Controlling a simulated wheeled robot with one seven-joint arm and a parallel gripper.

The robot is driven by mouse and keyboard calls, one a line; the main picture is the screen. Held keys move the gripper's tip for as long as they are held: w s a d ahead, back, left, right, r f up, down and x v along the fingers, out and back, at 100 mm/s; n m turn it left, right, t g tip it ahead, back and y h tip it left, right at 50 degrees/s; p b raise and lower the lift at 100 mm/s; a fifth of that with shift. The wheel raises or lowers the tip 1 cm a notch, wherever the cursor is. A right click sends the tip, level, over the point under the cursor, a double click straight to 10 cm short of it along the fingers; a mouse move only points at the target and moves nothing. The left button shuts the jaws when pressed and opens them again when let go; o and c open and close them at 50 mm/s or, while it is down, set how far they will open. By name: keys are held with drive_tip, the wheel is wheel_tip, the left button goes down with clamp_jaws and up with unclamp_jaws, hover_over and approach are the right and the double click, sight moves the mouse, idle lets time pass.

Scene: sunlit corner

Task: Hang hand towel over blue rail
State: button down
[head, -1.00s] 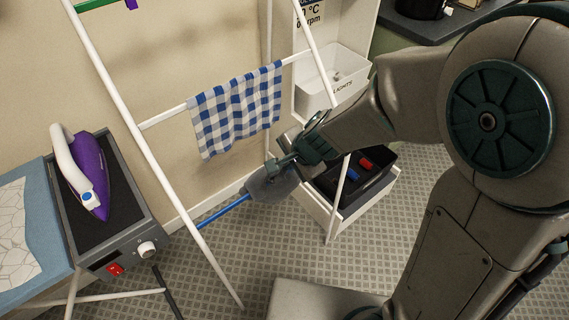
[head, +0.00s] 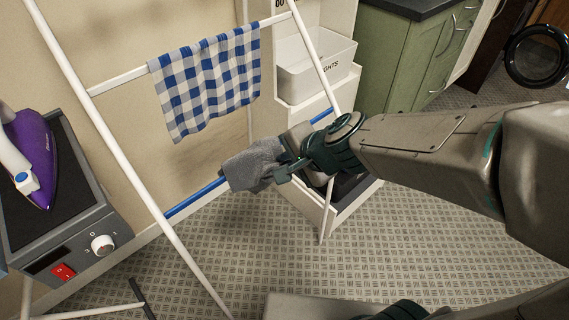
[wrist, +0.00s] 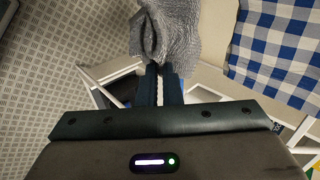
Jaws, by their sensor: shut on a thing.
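A grey hand towel (head: 252,166) is bunched at the tips of my gripper (head: 284,172), which is shut on it. In the head view the towel is in front of the blue rail (head: 196,196), the low bar of the white rack, and hides part of it. I cannot tell whether the towel touches the rail. In the wrist view the towel (wrist: 168,30) spreads beyond the closed fingers (wrist: 159,84), with a fold at its left side. Only a trace of blue shows behind the fingers there.
A blue checked cloth (head: 208,82) hangs on the white rail above. The white rack leg (head: 130,165) slopes down at left. A purple iron (head: 32,160) stands on a grey unit (head: 75,240). A white shelf tower with a bin (head: 314,66) stands behind my gripper.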

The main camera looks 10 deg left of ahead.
wheel_tip(320, 180, down, 8)
drive_tip(key=t+y+b, duration=0.1)
drive_tip(key=b, duration=1.3)
drive_tip(key=shift+d, duration=0.1)
drive_tip(key=c, duration=0.9)
unclamp_jaws()
drive_tip(key=shift+s, duration=0.1)
